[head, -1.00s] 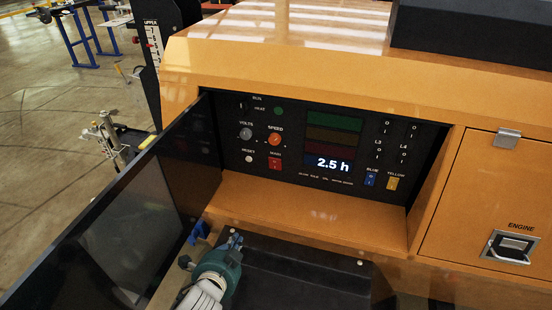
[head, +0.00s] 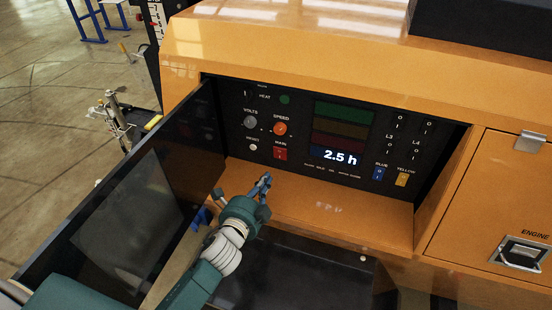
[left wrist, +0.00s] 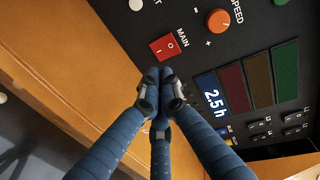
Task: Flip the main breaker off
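The main breaker is a red rocker switch (head: 280,153) labelled MAIN, low on the left part of the black control panel (head: 300,105). It also shows in the left wrist view (left wrist: 167,47), with white marks on its face. My left gripper (head: 265,179) is in front of the panel, a little below and left of the switch in the head view. In the left wrist view its fingertips (left wrist: 160,82) are together, just below the switch, with nothing seen between them. A small gap shows between tips and switch in that picture; depth is hard to judge. My right gripper is not in view.
An orange speed knob (head: 280,128) and a volts knob (head: 250,122) sit above the switch. A lit display (head: 340,157) reads 2.5 h. The dark open panel door (head: 130,190) stands left of my arm. An orange ledge (head: 350,205) runs below the panel.

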